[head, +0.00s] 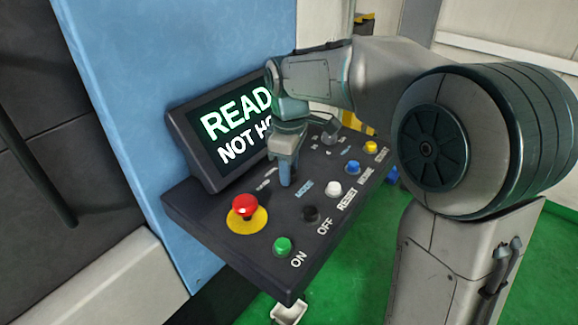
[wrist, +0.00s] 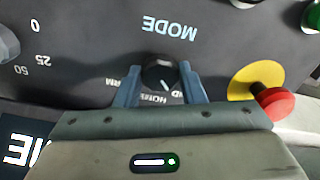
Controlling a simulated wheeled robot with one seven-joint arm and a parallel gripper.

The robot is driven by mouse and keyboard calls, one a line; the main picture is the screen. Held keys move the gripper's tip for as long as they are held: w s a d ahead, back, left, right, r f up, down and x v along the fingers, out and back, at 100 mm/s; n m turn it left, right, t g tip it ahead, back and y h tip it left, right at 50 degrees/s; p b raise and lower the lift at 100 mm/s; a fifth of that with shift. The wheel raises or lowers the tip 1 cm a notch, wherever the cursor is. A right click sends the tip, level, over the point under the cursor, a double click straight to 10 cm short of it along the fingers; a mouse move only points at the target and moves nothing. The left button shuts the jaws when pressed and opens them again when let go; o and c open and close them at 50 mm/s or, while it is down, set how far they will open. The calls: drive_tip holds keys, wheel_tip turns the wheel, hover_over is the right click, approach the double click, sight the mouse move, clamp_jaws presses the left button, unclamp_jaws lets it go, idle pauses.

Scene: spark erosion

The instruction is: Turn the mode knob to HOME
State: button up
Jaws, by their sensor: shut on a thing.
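The mode knob (wrist: 160,72) is a dark round knob below the upside-down MODE label in the wrist view. Its white mark points down and slightly right, toward the partly covered label reading HOM. My gripper (wrist: 161,75) has one blue-grey finger on each side of the knob and is shut on it. In the head view my gripper (head: 287,180) reaches down onto the panel beside the MODE label and hides the knob. The screen (head: 225,130) shows white and green text, READ and NOT HO, with the rest covered by my arm.
A red emergency button (head: 244,207) on a yellow disc stands close to my gripper. Green (head: 282,246), black (head: 310,213), white (head: 333,188), blue (head: 352,167) and yellow (head: 370,147) buttons line the panel's (head: 240,258) front edge. Green floor lies beyond.

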drive_tip(key=m, duration=0.4)
drive_tip(key=shift+m, duration=0.3)
drive_tip(key=shift+s+m, duration=0.1)
drive_tip(key=shift+m, duration=1.9)
drive_tip(key=o, duration=1)
wheel_tip(320, 180, up, 14)
drive_tip(key=shift+p, duration=0.3)
